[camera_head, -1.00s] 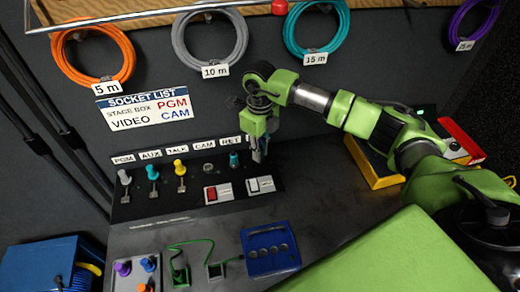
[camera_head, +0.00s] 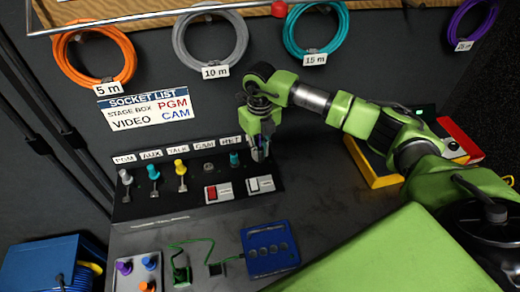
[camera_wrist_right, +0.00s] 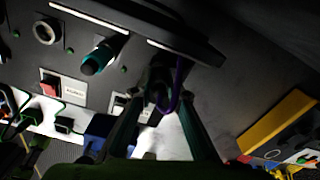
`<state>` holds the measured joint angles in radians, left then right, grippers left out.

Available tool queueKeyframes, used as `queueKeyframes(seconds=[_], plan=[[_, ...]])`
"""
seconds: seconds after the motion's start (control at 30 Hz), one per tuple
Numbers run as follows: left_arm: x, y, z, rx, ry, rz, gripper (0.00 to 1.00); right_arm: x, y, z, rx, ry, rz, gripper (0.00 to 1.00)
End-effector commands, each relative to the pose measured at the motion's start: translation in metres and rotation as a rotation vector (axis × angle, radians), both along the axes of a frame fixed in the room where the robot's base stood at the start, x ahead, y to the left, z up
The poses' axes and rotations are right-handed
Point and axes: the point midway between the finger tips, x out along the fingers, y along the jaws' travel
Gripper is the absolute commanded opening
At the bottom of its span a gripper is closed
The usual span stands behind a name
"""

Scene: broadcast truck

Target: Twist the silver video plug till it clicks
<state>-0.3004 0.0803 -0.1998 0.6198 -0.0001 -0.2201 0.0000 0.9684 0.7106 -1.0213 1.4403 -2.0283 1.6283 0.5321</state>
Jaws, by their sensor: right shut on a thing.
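A silver-grey plug (camera_head: 125,178) stands in the PGM socket at the left end of the black socket panel (camera_head: 150,207). My right gripper (camera_head: 261,152) is at the panel's right end, beyond the RET socket and well apart from that plug. In the right wrist view its fingers (camera_wrist_right: 157,100) are shut on a small dark thing with a purple cord loop (camera_wrist_right: 174,92). The fingers hide most of it, and I cannot tell whether it touches the panel. My left gripper is not in view.
Teal (camera_head: 153,174) and yellow plugs (camera_head: 181,170) stand beside the silver one. The CAM socket (camera_head: 209,168) is empty; RET holds a teal plug (camera_head: 234,160). Red (camera_head: 212,193) and white switches (camera_head: 260,184) sit below. A blue box (camera_head: 270,250) lies in front.

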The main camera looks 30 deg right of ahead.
Motion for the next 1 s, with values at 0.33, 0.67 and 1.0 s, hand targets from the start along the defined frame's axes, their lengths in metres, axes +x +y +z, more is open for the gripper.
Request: queueKeyframes(seconds=[0.33,0.67,1.0], plan=[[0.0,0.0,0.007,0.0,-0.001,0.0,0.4,0.0,0.001,0.001,0.001,0.001,-0.21,0.0],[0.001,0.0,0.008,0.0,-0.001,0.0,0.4,0.0,0.0,-0.001,0.0,0.001,-0.3,0.0],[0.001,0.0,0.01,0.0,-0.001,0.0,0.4,-0.001,0.0,-0.001,0.0,0.002,-0.358,0.34]])
